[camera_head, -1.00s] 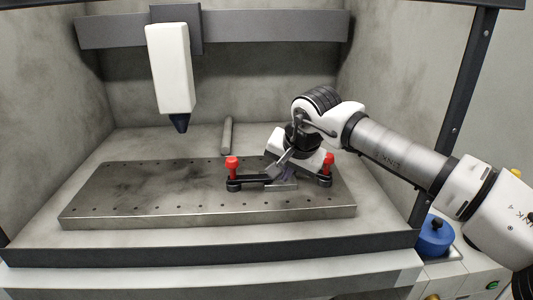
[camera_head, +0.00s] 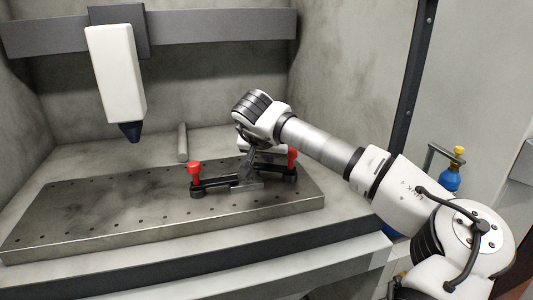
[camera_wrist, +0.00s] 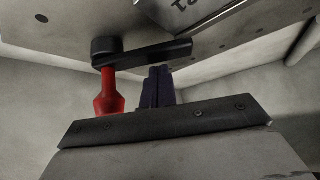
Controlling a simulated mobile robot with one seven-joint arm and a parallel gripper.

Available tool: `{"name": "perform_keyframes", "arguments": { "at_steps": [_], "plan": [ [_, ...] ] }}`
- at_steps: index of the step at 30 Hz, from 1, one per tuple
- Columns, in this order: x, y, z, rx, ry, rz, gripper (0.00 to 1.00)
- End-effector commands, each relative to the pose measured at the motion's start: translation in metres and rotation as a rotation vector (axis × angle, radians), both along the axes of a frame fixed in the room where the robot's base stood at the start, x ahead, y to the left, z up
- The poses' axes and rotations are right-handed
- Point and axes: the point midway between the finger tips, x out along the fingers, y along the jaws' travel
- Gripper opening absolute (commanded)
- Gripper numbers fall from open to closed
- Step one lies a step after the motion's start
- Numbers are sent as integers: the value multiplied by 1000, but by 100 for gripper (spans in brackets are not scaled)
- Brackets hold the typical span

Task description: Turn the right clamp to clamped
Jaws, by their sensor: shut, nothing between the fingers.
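The right clamp (camera_head: 292,158) has an upright red knob and a dark arm. It stands near the right end of the metal plate, by a small grey workpiece (camera_head: 247,186). The left clamp (camera_head: 195,174), also red-knobbed, has its dark arm pointing right to the workpiece. My gripper (camera_head: 246,172) is low between the two clamps, its fingertips partly hidden. In the wrist view its dark fingers (camera_wrist: 158,85) are together and empty, beside a clamp's black arm (camera_wrist: 155,55) and red knob (camera_wrist: 110,93). I cannot tell which clamp that is, or whether the fingers touch it.
The perforated metal plate (camera_head: 90,220) is clear on its left. A white tool head with a dark blue tip (camera_head: 117,75) hangs above the left side. A grey rod (camera_head: 183,142) stands behind the plate. A blue bottle (camera_head: 450,179) is outside the enclosure at the right.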

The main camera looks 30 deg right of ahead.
Motion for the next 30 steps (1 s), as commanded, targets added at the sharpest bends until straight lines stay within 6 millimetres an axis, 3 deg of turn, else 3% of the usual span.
{"name": "perform_keyframes", "arguments": {
  "at_steps": [17, 30],
  "plan": [
    [4, -4, -8, 0, 0, 8, 0],
    [0, 1, -8, 1, 0, 116, 0]
  ]
}}
